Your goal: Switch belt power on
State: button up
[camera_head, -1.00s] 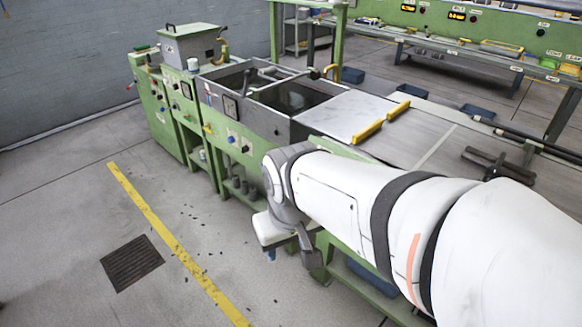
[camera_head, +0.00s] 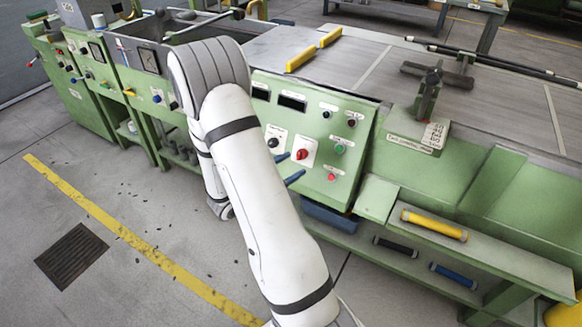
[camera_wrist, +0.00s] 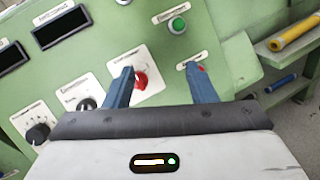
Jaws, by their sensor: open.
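The green control panel (camera_head: 312,122) stands right of my arm. It carries a red rotary switch on a white plate (camera_head: 302,154), which also shows in the wrist view (camera_wrist: 141,79). A black knob (camera_head: 273,142) is at its left. A green button (camera_head: 340,149) and a red button (camera_head: 331,177) are at its right. The labels are too small to read surely. My gripper (camera_head: 289,167) is open and empty before the panel. In the wrist view my gripper (camera_wrist: 159,73) has its left finger partly over the red switch and its right finger beside the red button.
Two dark displays sit on the panel (camera_wrist: 62,25). The conveyor top (camera_head: 375,70) lies behind the panel.

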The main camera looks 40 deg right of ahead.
aim_at(298, 159)
jog(key=w+f+n+t, duration=0.3)
jog(key=f, duration=0.2)
jog(key=shift+t, duration=0.4)
jog(key=b+x, duration=0.1)
jog(key=x, duration=0.6)
jog(key=shift+w+d+f, duration=0.1)
jog(key=shift+w+d, duration=0.1)
jog(key=shift+d, duration=0.05)
